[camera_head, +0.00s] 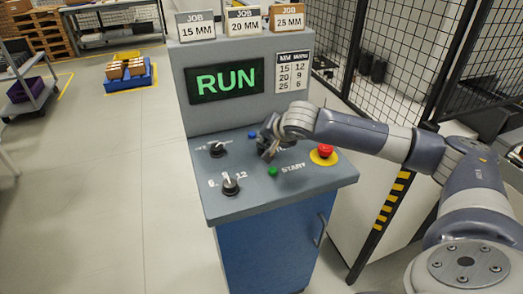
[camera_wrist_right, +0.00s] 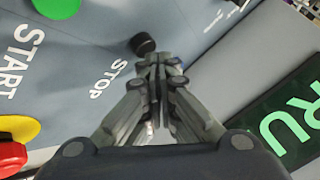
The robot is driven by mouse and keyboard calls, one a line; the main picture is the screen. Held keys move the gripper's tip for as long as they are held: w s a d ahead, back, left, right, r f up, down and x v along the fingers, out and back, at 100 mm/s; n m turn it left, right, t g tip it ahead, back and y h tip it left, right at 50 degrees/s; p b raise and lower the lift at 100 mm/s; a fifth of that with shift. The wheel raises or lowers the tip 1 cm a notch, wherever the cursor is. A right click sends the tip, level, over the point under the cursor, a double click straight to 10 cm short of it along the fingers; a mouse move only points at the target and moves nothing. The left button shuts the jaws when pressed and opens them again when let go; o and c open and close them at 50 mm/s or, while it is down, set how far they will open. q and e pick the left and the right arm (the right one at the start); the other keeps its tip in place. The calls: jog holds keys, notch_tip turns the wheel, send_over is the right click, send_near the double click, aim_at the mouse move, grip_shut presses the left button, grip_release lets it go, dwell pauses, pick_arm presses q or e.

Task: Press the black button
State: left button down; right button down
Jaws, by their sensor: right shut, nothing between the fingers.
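The black button (camera_wrist_right: 143,43) shows in the right wrist view on the grey panel, beside the white STOP lettering. My right gripper (camera_wrist_right: 154,63) is shut and empty, its fingertips just below the button in that view. I cannot tell whether they touch it. In the head view my right gripper (camera_head: 268,150) is over the middle of the sloped console top (camera_head: 245,190), and it hides the black button there. My left gripper is not in view.
The console also carries a green START button (camera_head: 272,171), a red mushroom button (camera_head: 325,151) on yellow, a blue button (camera_head: 252,135) and two black knobs (camera_head: 231,186) (camera_head: 217,150). The screen (camera_head: 227,82) reads RUN. A mesh fence (camera_head: 405,60) stands at right.

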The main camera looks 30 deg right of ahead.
aim_at(264, 150)
jog(key=shift+f, duration=0.5)
dwell(0.6)
jog(key=shift+r, duration=0.1)
jog(key=shift+r+p, duration=0.7)
jog(key=shift+r, duration=0.15)
jog(key=shift+r, duration=0.1)
notch_tip(264, 150, up, 5)
jog(key=p, duration=0.5)
jog(key=shift+s+f, duration=0.1)
jog(key=shift+f, duration=0.1)
dwell(0.6)
